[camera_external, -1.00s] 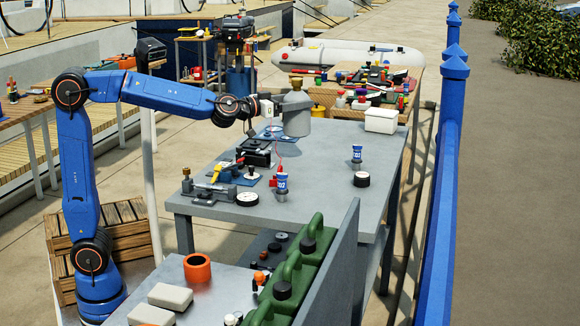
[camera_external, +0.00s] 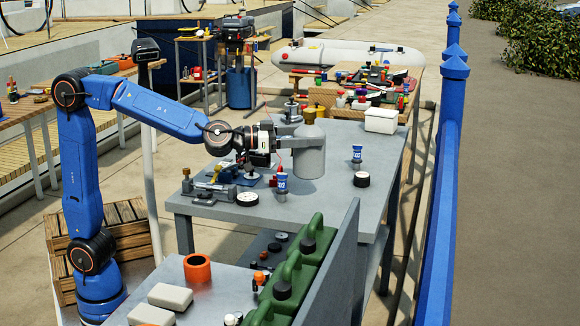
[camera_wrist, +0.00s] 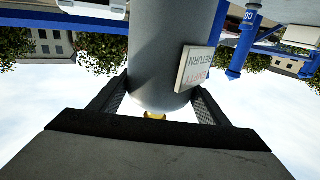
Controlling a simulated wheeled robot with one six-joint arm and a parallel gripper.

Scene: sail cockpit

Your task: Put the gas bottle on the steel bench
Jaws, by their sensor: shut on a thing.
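The gas bottle (camera_external: 310,160) is a grey cylinder, upright, over the middle of the steel bench (camera_external: 330,198). My gripper (camera_external: 304,136) is shut on its upper part, reaching in level from the left. I cannot tell whether the bottle's base touches the bench top or hangs just above it. In the wrist view the bottle (camera_wrist: 168,50) sits between both fingers of my gripper (camera_wrist: 155,98), with a white label showing on its side. A bit of its brass valve shows below it there.
A blue-and-white can (camera_external: 282,183) stands close in front of the bottle, another (camera_external: 357,154) to its right. A black-and-white round item (camera_external: 361,179) and a white box (camera_external: 381,120) are on the right. Tools crowd the left side. The right-front bench top is clear.

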